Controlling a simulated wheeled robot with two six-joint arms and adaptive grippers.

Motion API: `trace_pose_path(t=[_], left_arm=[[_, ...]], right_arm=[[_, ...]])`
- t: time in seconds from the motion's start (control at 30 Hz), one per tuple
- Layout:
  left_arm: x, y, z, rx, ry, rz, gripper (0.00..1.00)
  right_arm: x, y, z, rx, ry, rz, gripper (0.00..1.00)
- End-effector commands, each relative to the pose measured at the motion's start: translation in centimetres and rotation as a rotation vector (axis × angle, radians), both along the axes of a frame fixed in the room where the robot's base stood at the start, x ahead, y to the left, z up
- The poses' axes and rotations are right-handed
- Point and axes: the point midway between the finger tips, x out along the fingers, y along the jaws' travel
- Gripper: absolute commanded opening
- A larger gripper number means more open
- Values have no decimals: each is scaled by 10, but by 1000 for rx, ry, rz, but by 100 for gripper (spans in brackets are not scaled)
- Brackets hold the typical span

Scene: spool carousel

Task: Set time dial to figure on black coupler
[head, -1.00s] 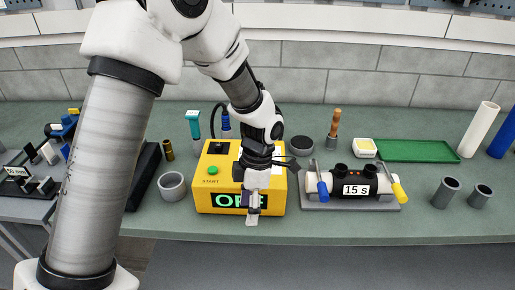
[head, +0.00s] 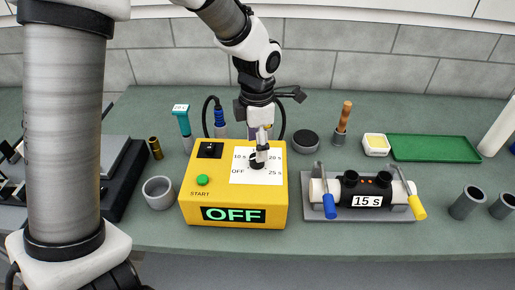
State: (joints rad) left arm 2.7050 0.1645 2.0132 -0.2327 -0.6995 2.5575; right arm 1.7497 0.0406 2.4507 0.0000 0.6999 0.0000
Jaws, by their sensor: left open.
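The yellow control box (head: 187,213) stands on the bench with a display (head: 234,214) that reads OFF. Its white dial plate (head: 240,178) shows 10 s, 20 s, OFF and 25 s; the top middle is hidden behind my gripper. The black time dial (head: 256,164) sits in the middle of the plate. My left gripper (head: 262,154) is open and points down at the dial, its fingertips at the knob; whether they touch is unclear. The black coupler (head: 381,186) lies on a grey holder to the right, and its label (head: 367,201) reads 15 s. My right gripper is out of view.
A green start button (head: 202,180) and a black switch (head: 210,150) are on the box. A grey cup (head: 159,193) stands left of it. Blue-handled (head: 330,206) and yellow-handled (head: 417,207) clamps flank the coupler. A green tray (head: 433,148) lies at the back right.

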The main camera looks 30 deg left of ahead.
Motion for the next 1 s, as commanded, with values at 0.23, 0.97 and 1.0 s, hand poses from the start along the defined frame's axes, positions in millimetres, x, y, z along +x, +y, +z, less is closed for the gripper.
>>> trace_pose_path(t=[0.23, 0.97, 1.0], left_arm=[[0, 0, -37, -1, 2, 0, 64], [-1, 0, -42, -1, 3, -1, 4], [-1, 0, -42, -1, 3, -3, 4]], right_arm=[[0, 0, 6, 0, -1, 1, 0], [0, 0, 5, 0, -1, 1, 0], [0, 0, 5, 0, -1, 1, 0]])
